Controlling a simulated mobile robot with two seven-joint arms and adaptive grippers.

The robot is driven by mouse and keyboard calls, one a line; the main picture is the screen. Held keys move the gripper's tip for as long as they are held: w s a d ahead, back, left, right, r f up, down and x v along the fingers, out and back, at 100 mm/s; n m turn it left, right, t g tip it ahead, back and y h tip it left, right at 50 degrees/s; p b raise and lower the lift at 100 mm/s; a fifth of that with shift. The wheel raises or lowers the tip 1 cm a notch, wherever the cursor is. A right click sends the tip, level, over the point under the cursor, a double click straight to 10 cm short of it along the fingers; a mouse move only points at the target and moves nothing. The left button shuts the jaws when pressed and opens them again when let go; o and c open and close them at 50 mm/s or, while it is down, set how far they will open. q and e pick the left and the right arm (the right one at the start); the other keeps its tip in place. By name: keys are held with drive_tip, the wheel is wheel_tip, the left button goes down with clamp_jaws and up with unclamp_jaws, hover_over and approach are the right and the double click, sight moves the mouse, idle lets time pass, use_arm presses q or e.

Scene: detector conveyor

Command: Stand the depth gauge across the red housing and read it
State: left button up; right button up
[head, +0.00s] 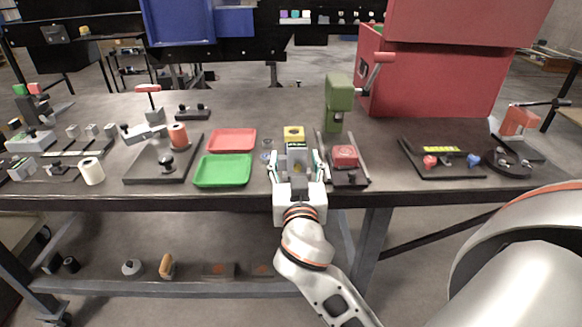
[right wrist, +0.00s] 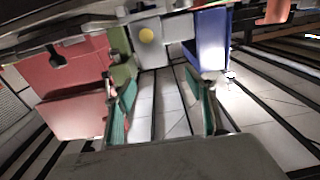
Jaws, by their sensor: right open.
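The red housing (head: 345,156) sits on a dark fixture plate (head: 349,180) just right of my right gripper in the head view. My right gripper (head: 298,160) is open over the front part of the bench, its fingers pointing away from me. A yellow-topped device (head: 294,134) with a dark face stands just beyond the fingertips; it may be the depth gauge, but I cannot tell for sure. In the right wrist view, my open green-padded fingers (right wrist: 168,105) have nothing between the pads. My left gripper is not in view.
A green press (head: 339,95) stands behind the housing. Green (head: 223,184) and red (head: 232,130) trays lie to the left. A dark fixture with a yellow strip (head: 442,170) lies to the right. A large red cabinet (head: 440,85) stands at the back right.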

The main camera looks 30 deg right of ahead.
sight(298, 150)
drive_tip(key=shift+d+f, duration=0.25)
drive_tip(key=shift+f, duration=0.1)
drive_tip(key=x, duration=0.3)
drive_tip(key=shift+w+d+p, duration=0.15)
drive_tip(key=shift+d+p, duration=0.05)
drive_tip(key=shift+p, duration=0.15)
drive_tip(key=x, duration=0.4)
drive_tip(key=shift+d+f+p, duration=0.15)
drive_tip(key=shift+f+p, duration=0.05)
drive_tip(key=shift+p, duration=0.15)
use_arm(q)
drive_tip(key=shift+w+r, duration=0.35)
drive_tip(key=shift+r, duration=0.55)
use_arm(e)
clamp_jaws()
